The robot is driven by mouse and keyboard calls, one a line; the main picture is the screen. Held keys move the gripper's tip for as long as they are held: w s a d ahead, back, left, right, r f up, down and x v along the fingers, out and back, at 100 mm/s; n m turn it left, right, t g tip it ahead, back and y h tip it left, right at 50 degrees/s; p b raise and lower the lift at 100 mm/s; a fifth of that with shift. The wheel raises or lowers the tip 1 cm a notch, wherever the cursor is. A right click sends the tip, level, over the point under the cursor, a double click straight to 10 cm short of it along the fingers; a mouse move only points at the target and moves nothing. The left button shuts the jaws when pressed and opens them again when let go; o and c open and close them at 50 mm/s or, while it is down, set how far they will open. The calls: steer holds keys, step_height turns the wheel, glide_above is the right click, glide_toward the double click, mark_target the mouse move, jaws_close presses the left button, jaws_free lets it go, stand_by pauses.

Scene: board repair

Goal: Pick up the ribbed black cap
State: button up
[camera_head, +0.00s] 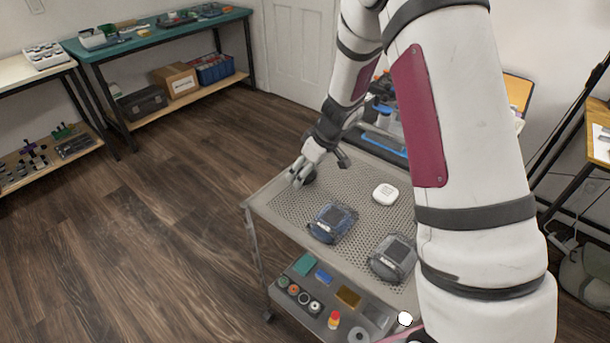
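A small dark round thing (310,178), which looks like the ribbed black cap, is near the far left edge of the grey perforated cart top. My gripper (299,174) is right at it, pointing down, with its grey fingers over its left side. The fingers partly hide it, and its ribs are too small to make out. I cannot tell whether the fingers are closed on it or only beside it, or whether it rests on the cart.
The cart top (290,205) also holds a blue-black device (333,222), a grey device (393,258) and a white rounded box (385,193). A blue tray (385,144) with items stands behind. Small parts lie on the lower shelf. My arm hides the cart's right side.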

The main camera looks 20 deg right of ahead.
steer(key=shift+f, duration=0.2)
steer(key=c, duration=1)
steer(key=shift+c, duration=0.3)
steer(key=shift+r, duration=0.15)
